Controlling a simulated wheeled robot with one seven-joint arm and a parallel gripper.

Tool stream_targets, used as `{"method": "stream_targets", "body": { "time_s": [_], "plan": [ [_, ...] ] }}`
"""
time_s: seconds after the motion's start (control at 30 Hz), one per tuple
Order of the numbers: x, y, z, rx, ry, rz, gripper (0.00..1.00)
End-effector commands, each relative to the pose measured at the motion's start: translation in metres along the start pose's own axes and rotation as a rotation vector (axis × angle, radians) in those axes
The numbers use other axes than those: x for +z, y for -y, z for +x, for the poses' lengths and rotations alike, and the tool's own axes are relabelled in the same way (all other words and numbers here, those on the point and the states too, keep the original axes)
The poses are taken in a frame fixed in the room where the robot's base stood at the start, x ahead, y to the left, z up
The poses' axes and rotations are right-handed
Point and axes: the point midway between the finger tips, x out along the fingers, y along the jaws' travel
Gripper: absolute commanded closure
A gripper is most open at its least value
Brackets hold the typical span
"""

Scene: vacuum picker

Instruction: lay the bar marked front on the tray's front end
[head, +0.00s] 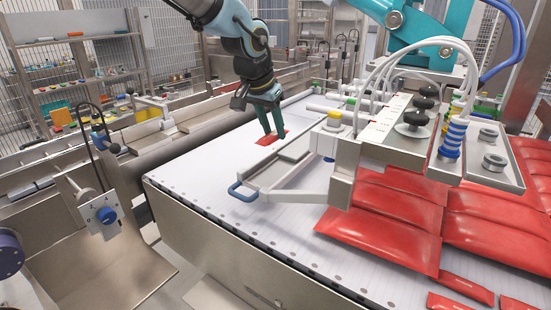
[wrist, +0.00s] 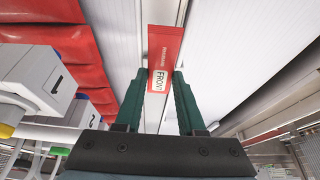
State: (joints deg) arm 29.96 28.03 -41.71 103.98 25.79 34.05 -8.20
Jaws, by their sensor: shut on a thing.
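My gripper (head: 273,133) reaches down over the white conveyor at the middle of the head view. Its two green fingers are shut on the red bar (head: 265,140), which is low over the belt; I cannot tell whether it touches it. In the wrist view the bar (wrist: 165,44) shows a white label reading FRONT, between the fingertips (wrist: 158,76). The fingers hide part of its sides.
The white conveyor (head: 200,184) has clear room left of the bar. Large red packs (head: 385,225) lie at the right.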

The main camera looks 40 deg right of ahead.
Motion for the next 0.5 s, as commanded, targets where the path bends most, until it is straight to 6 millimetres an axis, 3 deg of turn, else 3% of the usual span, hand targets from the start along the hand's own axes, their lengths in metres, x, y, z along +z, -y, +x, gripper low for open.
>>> {"method": "stream_targets", "body": {
  "time_s": [0.13, 0.5],
  "plan": [
    [0.011, -0.001, 0.025, 0.003, 0.004, 0.002, 1.00],
    [0.025, -0.001, 0.060, 0.001, 0.002, 0.002, 1.00]
  ]
}}
